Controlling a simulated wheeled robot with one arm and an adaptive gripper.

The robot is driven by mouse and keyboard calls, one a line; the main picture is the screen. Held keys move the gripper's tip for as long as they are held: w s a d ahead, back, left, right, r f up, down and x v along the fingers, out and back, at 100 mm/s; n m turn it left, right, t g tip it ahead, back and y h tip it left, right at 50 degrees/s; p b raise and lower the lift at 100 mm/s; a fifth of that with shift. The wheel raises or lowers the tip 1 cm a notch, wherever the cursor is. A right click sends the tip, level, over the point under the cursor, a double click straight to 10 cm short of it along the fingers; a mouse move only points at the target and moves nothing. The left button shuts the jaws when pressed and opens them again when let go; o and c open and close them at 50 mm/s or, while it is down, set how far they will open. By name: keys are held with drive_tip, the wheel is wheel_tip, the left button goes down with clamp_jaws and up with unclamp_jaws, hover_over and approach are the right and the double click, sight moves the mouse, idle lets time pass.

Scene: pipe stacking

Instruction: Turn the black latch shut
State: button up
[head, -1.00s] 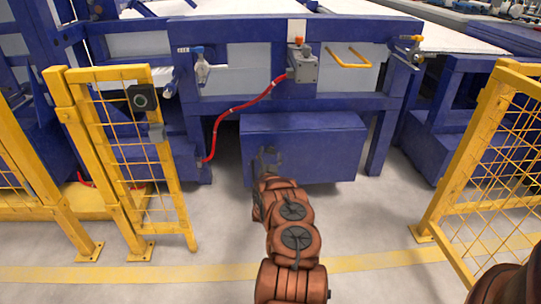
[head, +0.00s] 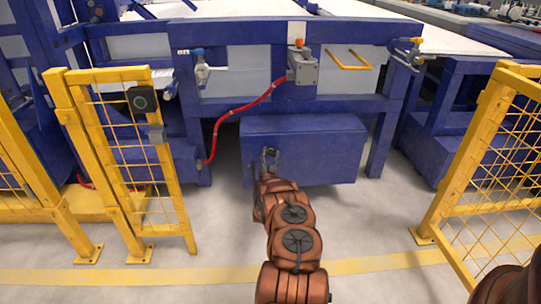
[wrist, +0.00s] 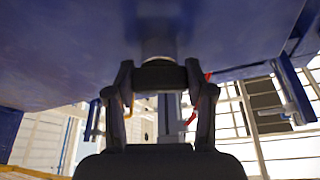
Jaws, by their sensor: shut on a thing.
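The black latch (wrist: 160,75) is a dark rounded piece at the foot of a short pale metal stub on a blue face in the wrist view. My gripper (wrist: 160,92) has one finger on each side of it, and its jaws are shut on it. In the head view my gripper (head: 269,155) is at the front face of the blue box (head: 320,150), near its left side. The latch is too small and covered there to make out, and its turn angle cannot be told.
A red hose (head: 240,111) hangs left of the box from a grey switch unit (head: 302,65). A yellow mesh gate (head: 140,155) stands to the left and a yellow mesh fence (head: 490,160) to the right. The floor between them is clear.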

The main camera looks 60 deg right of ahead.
drive_tip(key=shift+r+n+t+y, duration=0.1)
drive_tip(key=shift+n+t+y, duration=0.35)
drive_tip(key=shift+n, duration=0.9)
drive_tip(key=shift+r+n+t+y, duration=0.15)
drive_tip(key=shift+n+t, duration=0.6)
drive_tip(key=shift+n, duration=0.6)
drive_tip(key=shift+f+n+t+y, duration=0.2)
drive_tip(key=shift+n+t+y, duration=0.1)
drive_tip(key=shift+n+t, duration=0.3)
drive_tip(key=o, duration=1.2)
drive_tip(key=shift+c, duration=0.2)
drive_tip(key=shift+f, duration=0.1)
drive_tip(key=v, duration=1.2)
